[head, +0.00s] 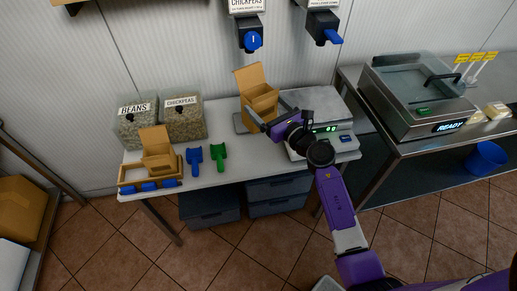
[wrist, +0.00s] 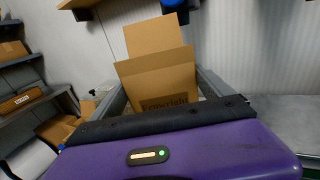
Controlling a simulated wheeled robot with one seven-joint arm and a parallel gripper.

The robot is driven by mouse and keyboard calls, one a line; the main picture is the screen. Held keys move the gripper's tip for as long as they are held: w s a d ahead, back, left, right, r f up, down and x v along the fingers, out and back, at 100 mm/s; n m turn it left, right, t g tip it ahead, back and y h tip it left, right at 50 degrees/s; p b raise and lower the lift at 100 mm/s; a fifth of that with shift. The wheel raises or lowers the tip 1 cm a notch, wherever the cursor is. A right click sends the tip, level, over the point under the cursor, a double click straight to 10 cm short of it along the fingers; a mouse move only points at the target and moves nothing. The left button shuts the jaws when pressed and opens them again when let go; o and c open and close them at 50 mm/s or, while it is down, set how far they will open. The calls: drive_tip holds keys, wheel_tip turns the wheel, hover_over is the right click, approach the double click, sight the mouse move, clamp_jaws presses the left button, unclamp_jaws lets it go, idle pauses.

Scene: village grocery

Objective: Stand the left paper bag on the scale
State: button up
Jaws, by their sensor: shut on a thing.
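My gripper (head: 268,112) is shut on a brown open-topped paper bag (head: 259,96), its back flap standing up. The bag is upright; printed lettering shows on its near face in the wrist view (wrist: 158,85). It is just left of the scale (head: 333,145), over the back of the counter. I cannot tell whether its bottom touches anything. The scale has a silver plate and a lit green display; my arm hides part of it. A second paper bag (head: 157,148) stands open in a wooden tray (head: 130,177) at the counter's left.
Bins of beans (head: 136,130) and chickpeas (head: 184,122) stand at the back left. A blue scoop (head: 194,158) and a green scoop (head: 219,156) lie in front. Dispensers (head: 250,38) hang above the held bag. A machine (head: 415,95) reading "READY" stands on the right table.

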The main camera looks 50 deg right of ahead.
wheel_tip(320, 180, down, 20)
drive_tip(key=b, duration=0.7)
drive_tip(key=shift+r, duration=0.15)
drive_tip(key=shift+a, duration=0.1)
drive_tip(key=shift+b, duration=0.3)
drive_tip(key=o, duration=1.5)
